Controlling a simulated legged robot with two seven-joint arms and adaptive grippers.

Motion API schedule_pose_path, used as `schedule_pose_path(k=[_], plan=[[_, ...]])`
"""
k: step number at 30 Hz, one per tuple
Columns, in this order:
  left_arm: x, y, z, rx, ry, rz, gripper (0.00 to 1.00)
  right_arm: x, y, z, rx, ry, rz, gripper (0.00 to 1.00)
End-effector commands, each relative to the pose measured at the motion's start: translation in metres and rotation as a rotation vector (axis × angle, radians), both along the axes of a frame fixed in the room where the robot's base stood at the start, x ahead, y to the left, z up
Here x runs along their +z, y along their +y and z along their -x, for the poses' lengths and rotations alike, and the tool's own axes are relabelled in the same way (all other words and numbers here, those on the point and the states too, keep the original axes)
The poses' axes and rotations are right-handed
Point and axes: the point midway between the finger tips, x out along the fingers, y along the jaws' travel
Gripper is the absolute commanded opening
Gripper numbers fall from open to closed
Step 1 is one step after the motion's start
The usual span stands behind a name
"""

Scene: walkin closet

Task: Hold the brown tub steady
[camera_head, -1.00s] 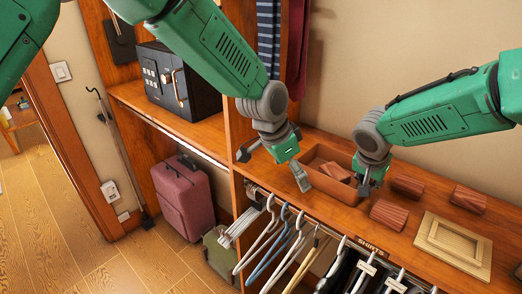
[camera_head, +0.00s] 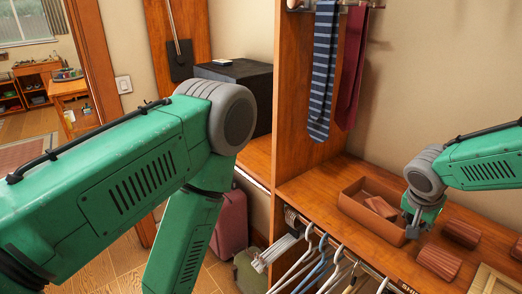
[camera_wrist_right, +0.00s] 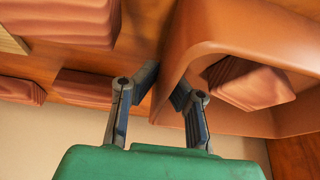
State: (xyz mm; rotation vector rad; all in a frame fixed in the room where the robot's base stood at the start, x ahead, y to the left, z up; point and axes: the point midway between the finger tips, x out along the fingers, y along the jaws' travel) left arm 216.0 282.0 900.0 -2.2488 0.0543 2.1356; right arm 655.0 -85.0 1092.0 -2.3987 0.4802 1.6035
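The brown tub (camera_head: 352,213) is an open box on the wooden shelf, standing flat, with a reddish-brown wooden block (camera_head: 381,207) inside. The block also shows in the right wrist view (camera_wrist_right: 247,82). My right gripper (camera_head: 414,222) is at the tub's right end. In the right wrist view, my right gripper's fingers (camera_wrist_right: 163,85) are drawn in on either side of the tub wall (camera_wrist_right: 190,40), one inside and one outside, and look shut on it. My left arm crosses the left of the head view and bends downward; its gripper is out of frame.
Ridged wooden blocks (camera_head: 461,233) lie right of the tub, with a light wooden frame (camera_head: 493,281) at the bottom right. Hangers (camera_head: 300,262) hang below the shelf edge. Ties (camera_head: 322,70) hang above. A black box (camera_head: 240,80) and a pink suitcase (camera_head: 231,222) are left of the divider.

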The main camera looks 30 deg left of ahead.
Motion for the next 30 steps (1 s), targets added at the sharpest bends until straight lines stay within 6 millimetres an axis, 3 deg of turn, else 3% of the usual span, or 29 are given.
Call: schedule_pose_path(k=[10,12,13,23,30], plan=[[0.0,0.001,0.001,0.002,-0.001,-0.002,0.84,0.001,0.0,0.0,-0.001,-0.001,0.0,0.0],[0.0,0.001,0.001,0.002,-0.001,-0.002,0.84,0.001,0.0,0.0,-0.001,-0.001,0.0,0.26],[0.0,0.001,0.001,0.002,-0.001,-0.002,0.84,0.001,0.0,0.0,-0.001,-0.001,0.0,0.29],[0.0,0.001,0.0,0.002,-0.001,-0.001,0.84,0.002,0.0,0.0,0.0,-0.001,0.0,0.29],[0.0,0.001,0.001,0.002,-0.002,-0.001,0.84,0.035,0.006,0.011,0.001,-0.005,0.003,0.29]])
